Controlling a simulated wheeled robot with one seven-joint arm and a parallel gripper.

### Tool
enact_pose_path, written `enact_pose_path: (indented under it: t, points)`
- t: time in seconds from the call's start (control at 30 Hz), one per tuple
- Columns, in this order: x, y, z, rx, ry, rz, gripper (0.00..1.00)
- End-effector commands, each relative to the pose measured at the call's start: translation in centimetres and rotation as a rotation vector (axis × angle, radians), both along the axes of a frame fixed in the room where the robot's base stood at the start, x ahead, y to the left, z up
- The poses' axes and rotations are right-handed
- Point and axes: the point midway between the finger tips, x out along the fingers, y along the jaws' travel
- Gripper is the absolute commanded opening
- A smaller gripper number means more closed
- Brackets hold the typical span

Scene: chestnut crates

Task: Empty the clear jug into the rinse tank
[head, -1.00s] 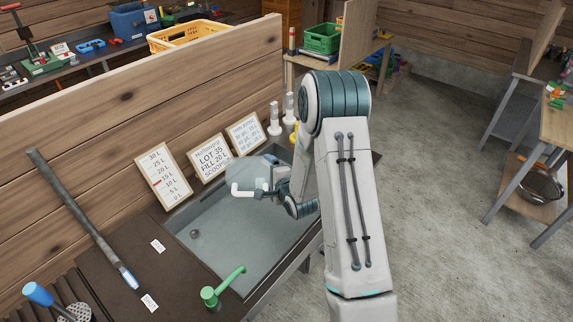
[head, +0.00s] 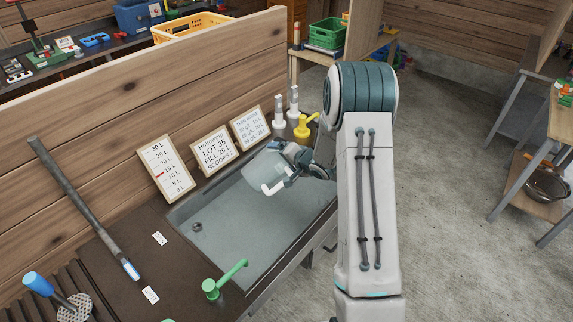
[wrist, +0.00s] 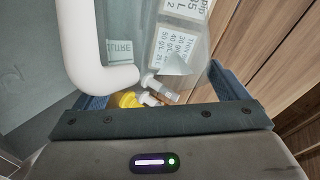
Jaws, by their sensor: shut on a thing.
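The clear jug (head: 258,176) with a white handle hangs tilted over the rinse tank (head: 205,262), a grey basin set in the dark bench. My gripper (head: 291,172) is shut on the jug, on the right side of it in the head view. In the wrist view the jug's white handle (wrist: 88,48) and see-through wall fill the space ahead of my gripper (wrist: 158,92). I cannot tell how much liquid is in the jug, and no stream is visible. A round drain (head: 197,227) shows in the tank floor.
Framed signs, among them a litre scale (head: 165,168) and a lot card (head: 212,150), lean on the wooden wall behind the tank. A green tap (head: 225,280) is at the near edge.

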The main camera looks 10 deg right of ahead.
Motion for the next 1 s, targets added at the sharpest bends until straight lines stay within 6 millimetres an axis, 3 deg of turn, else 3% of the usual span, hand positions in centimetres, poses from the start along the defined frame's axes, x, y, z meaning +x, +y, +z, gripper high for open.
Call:
enact_pose_path:
  t: [0.73, 1.0]
  points:
    - [-0.8, 3.0, 2.7, -0.415, -0.112, 0.0, 0.23]
    - [-1.0, 3.9, 2.8, -0.513, -0.136, -0.002, 0.23]
